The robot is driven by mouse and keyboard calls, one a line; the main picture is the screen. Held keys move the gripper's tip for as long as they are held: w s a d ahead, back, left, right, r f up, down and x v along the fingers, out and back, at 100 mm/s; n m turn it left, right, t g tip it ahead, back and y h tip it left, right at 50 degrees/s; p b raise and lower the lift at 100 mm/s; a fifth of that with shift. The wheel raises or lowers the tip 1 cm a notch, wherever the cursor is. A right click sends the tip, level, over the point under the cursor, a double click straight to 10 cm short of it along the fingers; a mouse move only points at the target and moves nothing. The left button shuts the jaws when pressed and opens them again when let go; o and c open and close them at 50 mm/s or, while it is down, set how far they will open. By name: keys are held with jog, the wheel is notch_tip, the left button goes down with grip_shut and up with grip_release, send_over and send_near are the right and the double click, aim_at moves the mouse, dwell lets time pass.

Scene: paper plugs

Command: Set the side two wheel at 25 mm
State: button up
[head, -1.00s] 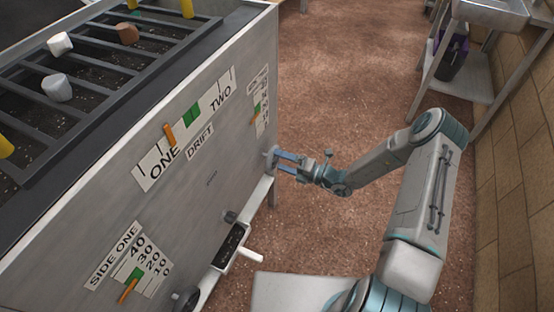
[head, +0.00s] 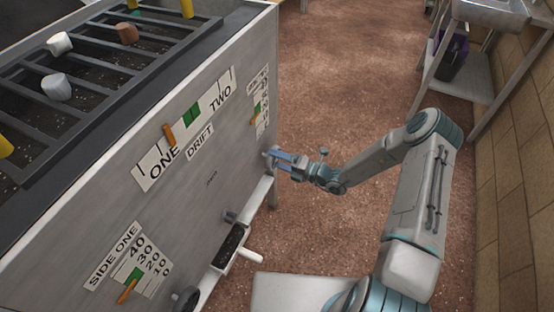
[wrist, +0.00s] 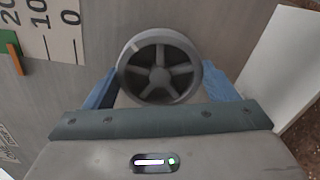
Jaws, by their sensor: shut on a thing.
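The side two wheel (wrist: 160,78) is a grey spoked handwheel on the machine's end, with a white mark at its upper left rim. My gripper (head: 279,160) is shut on it, with one blue finger on each side in the wrist view. The side two scale (head: 260,106) stands above the wheel in the head view, small and slanted. It also shows in the wrist view (wrist: 60,30), with 0, 10 and part of 20 readable. Its orange pointer (wrist: 15,58) lies near the 20 mark, beside a green patch (wrist: 6,40).
The side one scale (head: 130,262) and drift scale (head: 190,120) are on the same grey panel. A metal sink stand (head: 470,70) is at the back right. The floor between is clear.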

aim_at(276, 159)
jog(key=n, duration=0.3)
jog(key=n+b, duration=0.1)
jog(key=n, duration=0.3)
jog(key=shift+n, duration=0.3)
jog(key=o, duration=1)
jog(key=shift+d, duration=0.15)
jog(key=shift+p+v, duration=0.4)
jog(key=shift+v, duration=1.5)
